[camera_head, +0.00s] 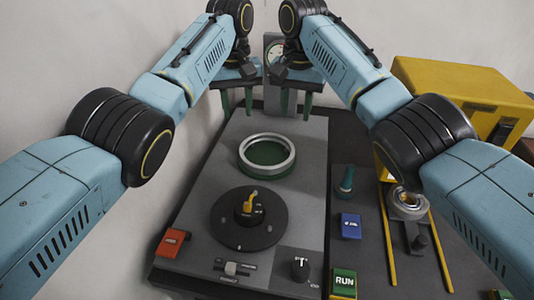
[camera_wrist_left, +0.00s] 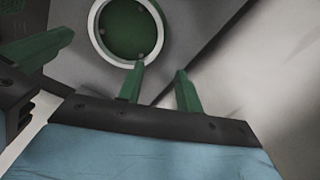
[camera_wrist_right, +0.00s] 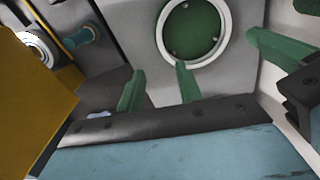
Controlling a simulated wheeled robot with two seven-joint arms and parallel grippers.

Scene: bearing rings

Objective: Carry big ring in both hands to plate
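The big ring (camera_head: 267,137) is pale grey metal and lies flat around a green round surface (camera_head: 266,155) on the grey bench top. It also shows in the left wrist view (camera_wrist_left: 92,30) and the right wrist view (camera_wrist_right: 160,30). A dark round plate (camera_head: 228,218) with a yellow part (camera_head: 249,202) at its centre lies nearer to me. My left gripper (camera_head: 237,108) and right gripper (camera_head: 296,110) are side by side beyond the ring, above it and apart from it. Both have their green fingers spread, with nothing between them.
A red block (camera_head: 172,243), a slider (camera_head: 232,269), a knob (camera_head: 300,268) and a RUN button (camera_head: 343,282) are along the near side. A yellow box (camera_head: 455,90), yellow rails (camera_head: 388,245) and a small ring on a stand (camera_head: 408,204) are at right. A gauge (camera_head: 273,48) stands behind the grippers.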

